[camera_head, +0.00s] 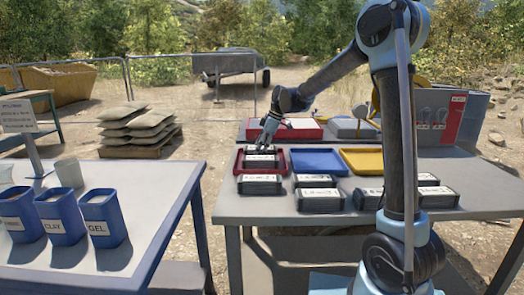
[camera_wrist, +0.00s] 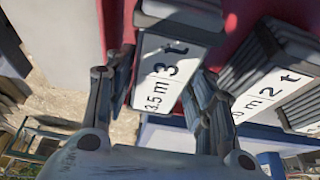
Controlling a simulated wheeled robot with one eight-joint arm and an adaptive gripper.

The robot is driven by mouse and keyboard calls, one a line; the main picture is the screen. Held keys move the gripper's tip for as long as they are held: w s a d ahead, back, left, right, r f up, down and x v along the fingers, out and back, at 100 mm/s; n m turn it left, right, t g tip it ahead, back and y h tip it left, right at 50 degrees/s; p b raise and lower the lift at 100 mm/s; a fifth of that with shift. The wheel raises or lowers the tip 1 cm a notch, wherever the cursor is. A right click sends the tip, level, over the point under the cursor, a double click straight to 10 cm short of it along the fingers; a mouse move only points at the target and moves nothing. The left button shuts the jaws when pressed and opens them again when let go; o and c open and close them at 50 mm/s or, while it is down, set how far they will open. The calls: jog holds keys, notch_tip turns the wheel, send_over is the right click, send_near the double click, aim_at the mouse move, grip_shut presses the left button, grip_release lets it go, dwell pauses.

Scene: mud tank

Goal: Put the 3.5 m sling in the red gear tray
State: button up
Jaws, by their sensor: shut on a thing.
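The 3.5 m sling is a dark pack with a white label reading "3.5 m 3 t" in the wrist view (camera_wrist: 165,70). My gripper (camera_head: 262,148) is shut on it, with a finger on each side. In the head view the held sling (camera_head: 262,161) is within the outline of the red gear tray (camera_head: 283,164), at the table's left. I cannot tell whether it touches the tray floor. A second pack (camera_wrist: 275,90), labelled "2 t", is beside it in the wrist view; its length is partly hidden.
A blue tray (camera_head: 318,152) and a yellow tray (camera_head: 362,150) stand right of the red one. Several similar packs (camera_head: 320,199) lie along the front of the grey table. A red case (camera_head: 300,134) is behind. Another table (camera_head: 95,255) holds blue cups at left.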

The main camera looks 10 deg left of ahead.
jog(key=shift+f, duration=0.1)
jog(key=o, duration=1.3)
jog(key=v, duration=1.2)
